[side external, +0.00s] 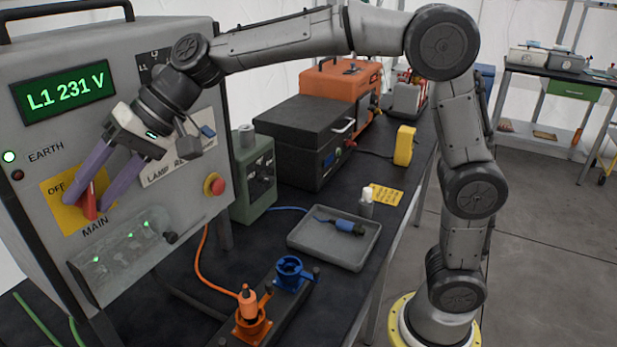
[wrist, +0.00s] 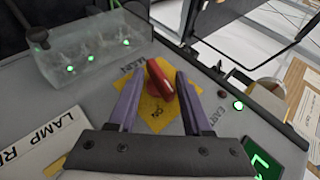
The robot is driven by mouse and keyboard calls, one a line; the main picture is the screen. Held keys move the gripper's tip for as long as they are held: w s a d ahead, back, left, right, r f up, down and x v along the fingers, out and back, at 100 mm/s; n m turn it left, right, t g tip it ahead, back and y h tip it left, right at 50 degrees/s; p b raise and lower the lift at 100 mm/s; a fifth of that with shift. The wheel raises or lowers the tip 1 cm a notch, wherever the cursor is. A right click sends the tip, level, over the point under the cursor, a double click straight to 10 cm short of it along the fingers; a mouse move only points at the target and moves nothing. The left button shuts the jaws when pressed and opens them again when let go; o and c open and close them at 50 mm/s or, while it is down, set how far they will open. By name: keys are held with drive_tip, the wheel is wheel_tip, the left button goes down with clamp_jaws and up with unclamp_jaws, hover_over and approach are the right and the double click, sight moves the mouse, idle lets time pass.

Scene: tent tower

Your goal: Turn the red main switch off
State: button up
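In the wrist view the red handle (wrist: 160,82) lies slanted between my fingers. My gripper (side external: 87,188) is at the switch with its two purple fingers apart, one on each side of the handle. In the wrist view my gripper (wrist: 157,82) shows gaps between the handle and the fingers. The display (side external: 66,98) reads L1 231 V in green.
A lit green EARTH lamp (side external: 9,157) is left of the switch. A clear cover (side external: 124,246) with green lights is below, and a red stop button (side external: 214,184) is to the right. A grey tray (side external: 334,238) and an orange plug (side external: 250,309) are on the bench.

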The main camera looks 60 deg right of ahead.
drive_tip(key=s+a+v, duration=0.1)
drive_tip(key=s+v, duration=0.1)
drive_tip(key=v, duration=1.5)
drive_tip(key=s+d+f+h, duration=0.3)
drive_tip(key=s+d+f, duration=0.2)
drive_tip(key=s, duration=0.3)
drive_tip(key=s+d+f+t+h, duration=0.1)
drive_tip(key=s+d+f+h, duration=0.1)
drive_tip(key=s+d+f, duration=0.3)
drive_tip(key=s+f, duration=0.3)
drive_tip(key=shift+d+f+n+h, duration=0.25)
drive_tip(key=shift+n+h, duration=0.05)
drive_tip(key=shift+h, duration=0.1)
